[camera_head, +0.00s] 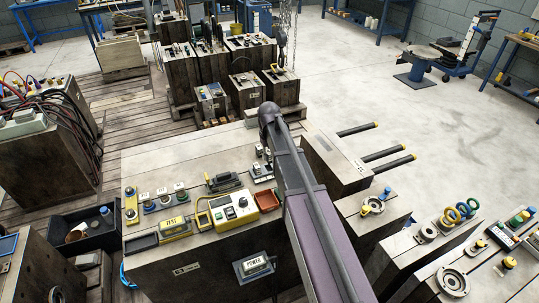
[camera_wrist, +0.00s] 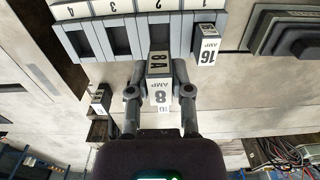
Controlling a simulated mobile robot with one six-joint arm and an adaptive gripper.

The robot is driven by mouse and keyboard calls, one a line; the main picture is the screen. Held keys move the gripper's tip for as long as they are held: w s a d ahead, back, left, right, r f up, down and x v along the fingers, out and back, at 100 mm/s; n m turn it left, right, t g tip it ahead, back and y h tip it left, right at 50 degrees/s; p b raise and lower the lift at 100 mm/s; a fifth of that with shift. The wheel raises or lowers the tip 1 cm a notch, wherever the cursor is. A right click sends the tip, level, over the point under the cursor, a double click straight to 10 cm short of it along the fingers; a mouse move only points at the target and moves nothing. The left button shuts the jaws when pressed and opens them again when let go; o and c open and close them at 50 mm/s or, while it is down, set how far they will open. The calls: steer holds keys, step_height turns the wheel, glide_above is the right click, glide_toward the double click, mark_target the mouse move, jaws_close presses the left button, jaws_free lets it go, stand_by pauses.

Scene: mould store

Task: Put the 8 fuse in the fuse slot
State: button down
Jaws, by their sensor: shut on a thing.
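In the wrist view my gripper (camera_wrist: 160,76) is shut on the 8 fuse (camera_wrist: 161,93), a dark block with white "8 AMP" and "8 A" labels. The fuse is held at the near edge of the fuse slot panel (camera_wrist: 127,12), a grey holder with a numbered white strip. The opening above the fuse, the fuse slot (camera_wrist: 155,38), looks dark and empty; I cannot tell whether the fuse touches it. A 16 fuse (camera_wrist: 208,45) sits at the right end of the panel. In the head view my arm hides the gripper and fuse.
Another fuse (camera_wrist: 101,98) stands at the left of the wrist view. A dark ribbed part (camera_wrist: 287,35) is at the right. In the head view the block top holds a yellow tester (camera_head: 234,212), a red-brown tray (camera_head: 267,200) and a black clamp-like part (camera_head: 224,182).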

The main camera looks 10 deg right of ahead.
mark_target(269, 161)
steer(key=shift+f+b, duration=1.1)
steer(key=shift+f, duration=0.25)
steer(key=shift+f+b, duration=1.1)
steer(key=shift+f, duration=0.05)
stand_by(1.6)
steer(key=shift+c, duration=2.3)
jaws_free()
steer(key=c, duration=0.4)
steer(key=shift+o, duration=0.2)
steer(key=shift+r+p, duration=0.95)
steer(key=shift+r, duration=0.05)
steer(key=shift+r+p, duration=2.8)
